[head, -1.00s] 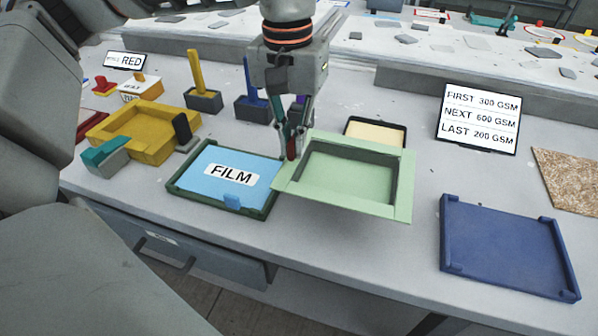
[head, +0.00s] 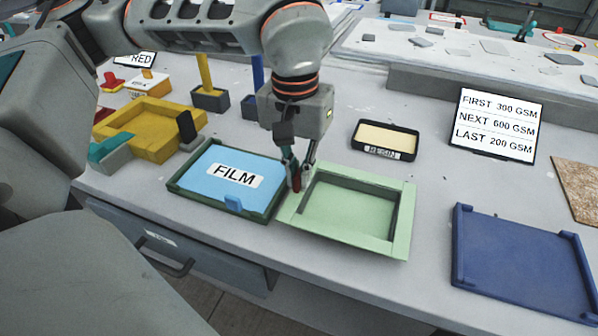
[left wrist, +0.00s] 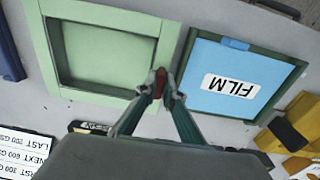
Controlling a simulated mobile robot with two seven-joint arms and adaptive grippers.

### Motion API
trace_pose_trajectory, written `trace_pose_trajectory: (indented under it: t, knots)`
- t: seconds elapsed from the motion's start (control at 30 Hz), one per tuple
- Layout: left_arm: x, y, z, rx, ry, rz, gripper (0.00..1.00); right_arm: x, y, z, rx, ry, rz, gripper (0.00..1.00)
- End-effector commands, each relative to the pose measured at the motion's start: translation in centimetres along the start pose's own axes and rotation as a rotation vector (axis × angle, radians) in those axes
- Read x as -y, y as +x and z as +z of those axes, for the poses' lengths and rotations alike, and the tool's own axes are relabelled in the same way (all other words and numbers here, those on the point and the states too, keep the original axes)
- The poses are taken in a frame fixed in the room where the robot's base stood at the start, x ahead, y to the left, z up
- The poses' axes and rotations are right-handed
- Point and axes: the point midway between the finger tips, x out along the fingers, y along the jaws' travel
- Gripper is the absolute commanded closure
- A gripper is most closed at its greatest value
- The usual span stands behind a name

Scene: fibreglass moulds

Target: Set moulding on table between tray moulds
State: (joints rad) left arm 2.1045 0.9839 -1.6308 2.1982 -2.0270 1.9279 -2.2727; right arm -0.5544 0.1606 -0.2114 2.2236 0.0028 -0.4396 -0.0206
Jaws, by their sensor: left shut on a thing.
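The light green moulding (head: 402,218) is a shallow rectangular frame with a recessed middle. My left gripper (head: 297,184) is shut on its left rim from above. In the left wrist view the fingers (left wrist: 161,88) pinch the rim of the moulding (left wrist: 168,45) at a red piece. The moulding looks nearly level, very low over or on the table; I cannot tell which. The dark green tray (head: 198,204) with blue FILM sheet (head: 214,164) lies close on its left. The blue tray mould (head: 520,255) lies to its right, across a gap. My right gripper is out of view.
A black-rimmed tray labelled RESIN (head: 384,154) stands just behind the moulding. A sign with GSM figures (head: 497,124) stands at the back right. A yellow mould (head: 150,140) is at the left. Bare table (head: 430,210) separates the moulding from the blue mould.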

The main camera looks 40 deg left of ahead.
Motion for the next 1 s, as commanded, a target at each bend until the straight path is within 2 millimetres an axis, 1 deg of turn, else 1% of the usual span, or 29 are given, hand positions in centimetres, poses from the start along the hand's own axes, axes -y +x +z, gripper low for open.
trace_pose_trajectory:
  t: [0.03,0.07,0.1,0.43,0.53,0.67,0.77,0.9,1.0]
  knots:
    - [0.0,0.1,0.0,0.000,0.000,0.000,1.00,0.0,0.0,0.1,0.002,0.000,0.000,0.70]
    - [0.0,0.1,0.0,0.000,0.000,0.000,0.84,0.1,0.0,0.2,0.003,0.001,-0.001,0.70]
    - [0.0,0.1,0.0,0.000,0.000,0.000,0.75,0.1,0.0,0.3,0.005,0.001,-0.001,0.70]
    - [0.0,0.1,0.0,0.001,0.000,0.000,0.75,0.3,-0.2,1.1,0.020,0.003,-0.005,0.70]
    - [0.0,-0.4,0.0,-0.001,0.000,0.000,0.75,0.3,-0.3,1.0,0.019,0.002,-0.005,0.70]
    - [0.0,-2.5,-0.1,-0.008,-0.001,0.002,0.75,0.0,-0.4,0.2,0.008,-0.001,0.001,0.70]
    - [-0.1,-4.6,0.0,-0.010,-0.001,0.003,0.75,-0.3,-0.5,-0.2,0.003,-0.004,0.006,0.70]
    - [-0.1,-7.7,0.0,-0.010,0.000,0.003,0.75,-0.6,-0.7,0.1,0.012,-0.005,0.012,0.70]
    - [0.0,-9.4,0.0,-0.008,-0.001,0.003,0.75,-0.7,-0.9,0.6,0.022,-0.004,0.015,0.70]
